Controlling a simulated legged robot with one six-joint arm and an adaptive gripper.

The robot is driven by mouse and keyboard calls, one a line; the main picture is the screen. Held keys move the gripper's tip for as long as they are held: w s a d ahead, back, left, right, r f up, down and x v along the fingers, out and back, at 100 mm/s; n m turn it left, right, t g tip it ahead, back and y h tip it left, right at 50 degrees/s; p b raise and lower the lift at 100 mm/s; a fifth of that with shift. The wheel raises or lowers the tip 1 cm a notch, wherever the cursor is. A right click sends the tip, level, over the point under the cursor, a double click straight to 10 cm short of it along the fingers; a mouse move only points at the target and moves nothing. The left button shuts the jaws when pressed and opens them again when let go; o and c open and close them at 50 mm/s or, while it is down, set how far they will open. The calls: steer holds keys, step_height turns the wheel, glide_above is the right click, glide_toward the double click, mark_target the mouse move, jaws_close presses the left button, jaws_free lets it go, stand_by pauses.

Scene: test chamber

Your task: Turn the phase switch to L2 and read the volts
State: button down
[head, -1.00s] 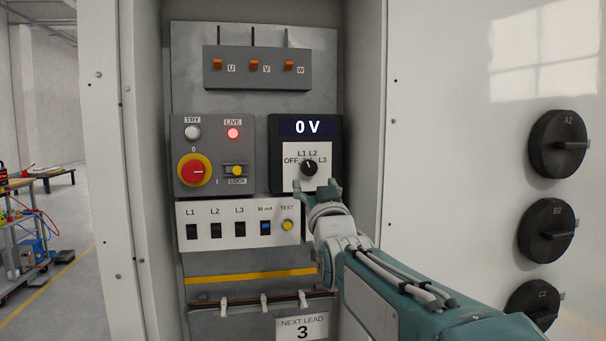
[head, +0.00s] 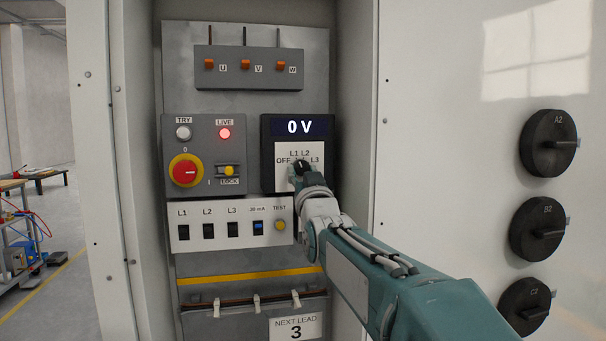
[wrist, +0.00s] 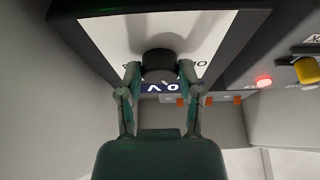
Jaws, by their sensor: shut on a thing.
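The phase switch (head: 301,166) is a small black knob on a white plate (head: 283,178) marked OFF, L1, L2 and L3. The volt display (head: 303,127) above it reads 0 V. My gripper (head: 301,177) is at the knob, and its fingers partly cover the knob's lower part in the head view. In the wrist view my gripper (wrist: 158,80) has one finger on each side of the black knob (wrist: 158,65), shut on it. Which mark the knob points to is hard to tell; the pointer is too small and partly hidden.
Left of the meter are a lit red LIVE lamp (head: 224,133), a red rotary switch (head: 186,171) and a LOCK switch (head: 229,171). Below is a breaker row (head: 232,226). The cabinet's right side wall (head: 354,110) stands close to my arm.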

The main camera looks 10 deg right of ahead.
steer(key=shift+a+m+h, duration=0.1)
steer(key=shift+m+h, duration=0.3)
steer(key=shift+m, duration=0.2)
steer(key=m+h, duration=0.1)
steer(key=m, duration=0.1)
steer(key=m+h, duration=0.1)
steer(key=m, duration=0.2)
steer(key=shift+a+r+h, duration=0.1)
steer(key=shift+a+h, duration=0.05)
steer(key=shift+h, duration=0.15)
steer(key=shift+a+m+g+h, duration=0.1)
steer(key=shift+m+g+h, duration=0.45)
steer(key=shift+m, duration=1)
steer(key=shift+m+g+h, duration=0.45)
steer(key=shift+m+h, duration=0.2)
steer(key=shift+m, duration=0.9)
steer(key=shift+c, duration=1.3)
jaws_free()
steer(key=v, duration=1.2)
